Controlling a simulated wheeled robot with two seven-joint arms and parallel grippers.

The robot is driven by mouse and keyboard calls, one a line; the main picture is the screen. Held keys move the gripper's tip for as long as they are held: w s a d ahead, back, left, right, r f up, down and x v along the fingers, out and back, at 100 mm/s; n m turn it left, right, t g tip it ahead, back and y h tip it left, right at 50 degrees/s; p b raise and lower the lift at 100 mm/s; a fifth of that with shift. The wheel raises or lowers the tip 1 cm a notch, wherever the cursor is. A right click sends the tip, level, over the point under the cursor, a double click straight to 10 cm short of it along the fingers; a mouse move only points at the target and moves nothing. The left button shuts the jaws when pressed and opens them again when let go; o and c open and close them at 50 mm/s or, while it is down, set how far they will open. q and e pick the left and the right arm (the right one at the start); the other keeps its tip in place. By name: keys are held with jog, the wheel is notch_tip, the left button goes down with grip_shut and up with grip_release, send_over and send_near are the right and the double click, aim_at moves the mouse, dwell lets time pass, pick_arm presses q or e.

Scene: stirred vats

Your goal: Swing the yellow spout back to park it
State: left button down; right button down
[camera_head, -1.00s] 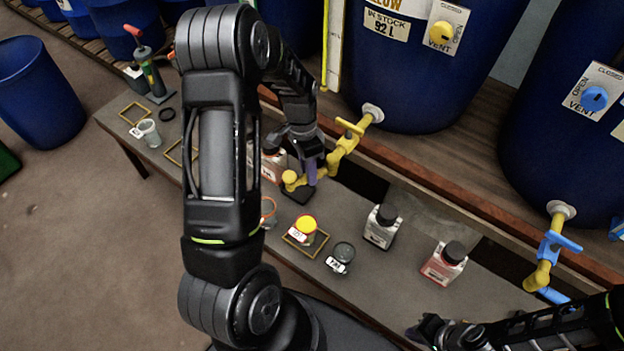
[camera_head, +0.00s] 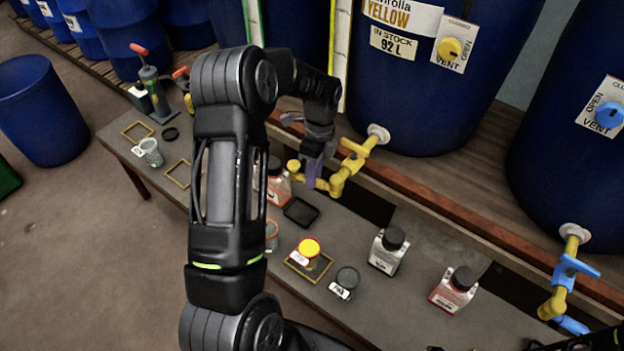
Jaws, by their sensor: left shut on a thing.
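The yellow spout (camera_head: 338,183) hangs from the yellow tap (camera_head: 353,160) on the front of the big blue drum labelled yellow. It reaches left from the tap, above the back part of the bench, and its round yellow end (camera_head: 293,166) shows left of my gripper. My left gripper (camera_head: 312,174), with purple at its fingers, is shut on the spout near that end; the fingers partly hide it. My right arm shows only in part at the bottom right edge; its fingers cannot be made out.
A black pad (camera_head: 300,212) lies bare on the bench below the spout. A red bottle (camera_head: 278,186) stands just left of it. A jar with a yellow top (camera_head: 309,248), a dark-lidded jar (camera_head: 346,282) and two bottles (camera_head: 388,250) (camera_head: 454,290) stand nearer the front. A second drum's blue-handled tap (camera_head: 568,268) is at right.

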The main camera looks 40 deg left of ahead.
pick_arm(q)
jog(key=shift+w+m, duration=0.3)
jog(key=shift+m, duration=0.2)
jog(key=c, duration=1.2)
grip_release()
jog(key=shift+r, duration=0.15)
notch_tip(320, 180, up, 7)
jog(key=w, duration=0.1)
jog(key=shift+w+a+r, duration=0.15)
jog(key=shift+w+r, duration=0.05)
jog(key=shift+w, duration=0.05)
jog(key=shift+c, duration=0.4)
